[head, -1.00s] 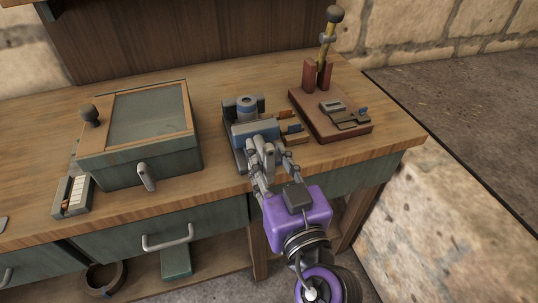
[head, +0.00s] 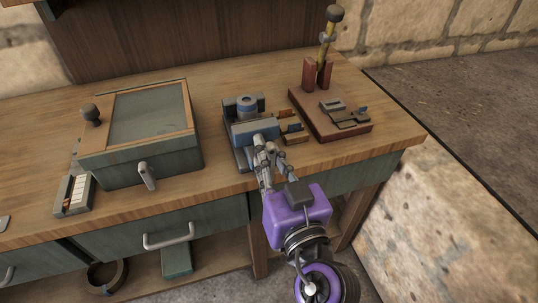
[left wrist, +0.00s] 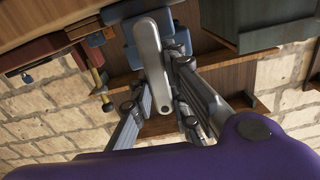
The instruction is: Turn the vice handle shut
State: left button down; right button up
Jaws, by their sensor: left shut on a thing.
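The blue and grey vice (head: 250,125) stands on the workbench near its front edge. My left gripper (head: 262,152) is at the front of the vice, shut on the vice handle. In the left wrist view the handle (left wrist: 150,52) is a long grey bar with rounded ends, and its near end lies between the fingers of the left gripper (left wrist: 165,92). In the head view the fingers mostly hide the handle. My right gripper is in neither view.
A green box with a glass lid (head: 148,115) stands left of the vice. A red-brown base (head: 318,128) with a yellow lever (head: 326,45) stands to the right. A drawer handle (head: 168,238) sticks out below the bench top.

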pick_arm(q)
jog(key=m, duration=0.1)
jog(key=m+p, duration=0.2)
jog(key=m, duration=0.1)
jog(key=shift+w+d, duration=0.15)
jog(key=shift+d, duration=0.1)
jog(key=m+p, duration=0.2)
jog(key=m, duration=0.2)
jog(key=shift+d+f+m+p, duration=0.1)
jog(key=shift+d+m+p, duration=0.2)
jog(key=shift+p, duration=0.1)
jog(key=m+p, duration=0.1)
jog(key=m, duration=0.2)
jog(key=f+m+p, duration=0.1)
jog(key=m+p, duration=0.1)
jog(key=m, duration=0.1)
jog(key=m+p, duration=0.2)
jog(key=shift+w+d+f+m, duration=0.1)
jog(key=shift+d+f+m, duration=0.15)
jog(key=shift+m, duration=0.15)
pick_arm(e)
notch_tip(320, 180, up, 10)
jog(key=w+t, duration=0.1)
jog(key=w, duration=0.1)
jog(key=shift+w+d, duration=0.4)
pick_arm(q)
jog(key=shift+f, duration=0.2)
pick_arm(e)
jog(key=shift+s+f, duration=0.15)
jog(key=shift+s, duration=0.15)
